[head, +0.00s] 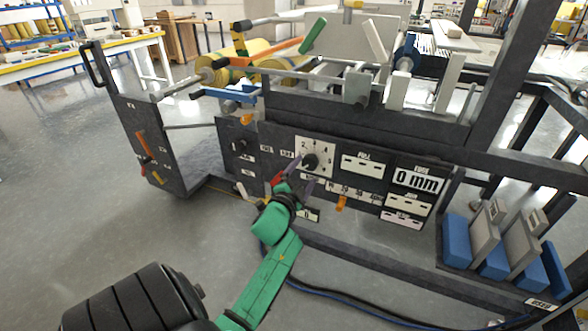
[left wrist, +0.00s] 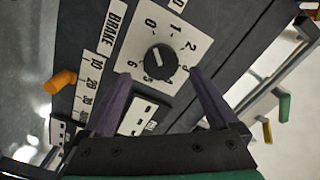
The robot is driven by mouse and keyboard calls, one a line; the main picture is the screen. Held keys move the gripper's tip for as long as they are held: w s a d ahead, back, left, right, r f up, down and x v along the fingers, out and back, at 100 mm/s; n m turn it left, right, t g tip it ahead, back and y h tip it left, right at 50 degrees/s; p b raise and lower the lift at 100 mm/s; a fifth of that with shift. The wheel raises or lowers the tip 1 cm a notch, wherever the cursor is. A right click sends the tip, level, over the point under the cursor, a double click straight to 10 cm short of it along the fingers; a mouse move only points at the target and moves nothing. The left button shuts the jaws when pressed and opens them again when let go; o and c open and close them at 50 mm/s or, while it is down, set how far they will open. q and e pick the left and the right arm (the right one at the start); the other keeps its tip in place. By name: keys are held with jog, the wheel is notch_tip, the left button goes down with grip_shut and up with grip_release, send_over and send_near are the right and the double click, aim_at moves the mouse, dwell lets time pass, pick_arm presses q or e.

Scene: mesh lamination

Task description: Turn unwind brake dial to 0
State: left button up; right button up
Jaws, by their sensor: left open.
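The brake dial is a round black knob (head: 310,162) on a white number plate (head: 326,146) on the dark machine panel. In the left wrist view the knob (left wrist: 160,62) carries a short pale mark near its centre; the number it points to is hard to tell. Numbers from 0 to 6 ring it, and a BRAKE label (left wrist: 112,28) stands beside the plate. My left gripper (head: 292,183) is open, just below and in front of the knob. In the left wrist view its purple fingers (left wrist: 160,82) are spread on either side of the knob, with no clear contact. My right gripper is not in view.
Orange levers (head: 341,203) and white label plates sit on the panel near the dial. A 0 mm display (head: 417,181) is to the right. Yellow rolls (head: 280,66) lie on the machine above. Blue-based blocks (head: 458,232) stand at right. The floor at left is clear.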

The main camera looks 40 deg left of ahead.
pick_arm(q)
jog(key=v, duration=0.9)
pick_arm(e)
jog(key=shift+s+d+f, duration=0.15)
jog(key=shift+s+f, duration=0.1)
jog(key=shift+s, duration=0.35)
